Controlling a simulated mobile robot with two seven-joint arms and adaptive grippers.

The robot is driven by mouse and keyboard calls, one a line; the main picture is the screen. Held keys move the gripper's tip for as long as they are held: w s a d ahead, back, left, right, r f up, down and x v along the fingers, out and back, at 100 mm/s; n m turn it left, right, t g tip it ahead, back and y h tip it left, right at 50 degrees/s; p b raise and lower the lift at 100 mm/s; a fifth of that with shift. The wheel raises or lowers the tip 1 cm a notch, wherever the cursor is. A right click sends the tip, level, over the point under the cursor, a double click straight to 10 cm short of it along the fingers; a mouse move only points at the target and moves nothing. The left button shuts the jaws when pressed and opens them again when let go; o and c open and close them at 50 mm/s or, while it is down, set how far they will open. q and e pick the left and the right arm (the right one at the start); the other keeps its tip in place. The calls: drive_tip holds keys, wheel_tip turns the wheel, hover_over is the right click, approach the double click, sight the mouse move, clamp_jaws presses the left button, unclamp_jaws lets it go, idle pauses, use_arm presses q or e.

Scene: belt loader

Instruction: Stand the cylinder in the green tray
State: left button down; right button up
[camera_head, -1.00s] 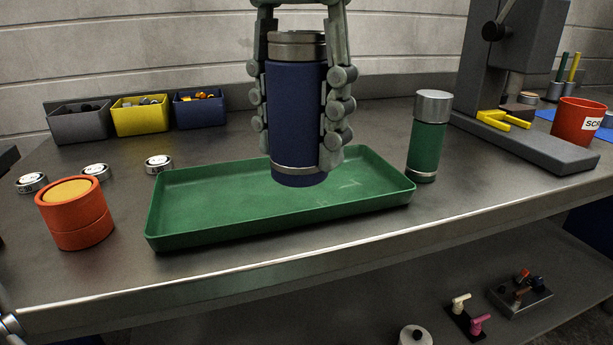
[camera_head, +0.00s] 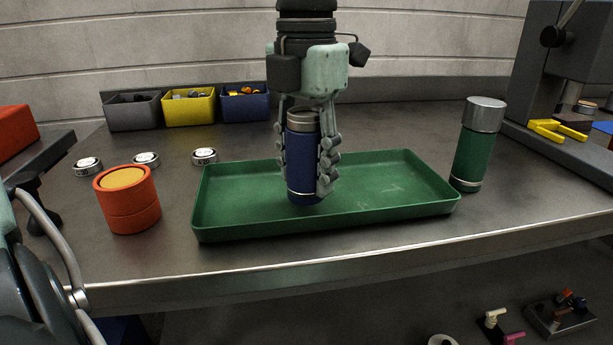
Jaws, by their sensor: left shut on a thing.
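The dark blue cylinder (camera_head: 301,165) with a silver cap and a silver ring near its base is upright, or nearly so, in the middle of the view. My left gripper (camera_head: 308,170) comes down from above and is shut on it, with fingers along both sides. The green tray (camera_head: 405,185) is long and shallow and lies on the metal bench. The cylinder's base shows against the tray floor, inside the rim. I cannot tell whether it touches the floor. My right gripper is not in view.
An orange round container (camera_head: 128,200) stands left of the tray. A green cylinder with a silver cap (camera_head: 475,150) stands close to its right end. Several small silver discs, one of them here (camera_head: 205,156), and bins (camera_head: 190,108) lie behind. A grey machine (camera_head: 570,70) stands at right.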

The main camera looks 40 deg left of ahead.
use_arm(q)
drive_tip(key=shift+f, duration=0.9)
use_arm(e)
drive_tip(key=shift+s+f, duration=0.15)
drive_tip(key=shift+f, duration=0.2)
use_arm(q)
drive_tip(key=shift+f, duration=0.1)
drive_tip(key=c, duration=0.8)
unclamp_jaws()
drive_tip(key=shift+c, duration=0.2)
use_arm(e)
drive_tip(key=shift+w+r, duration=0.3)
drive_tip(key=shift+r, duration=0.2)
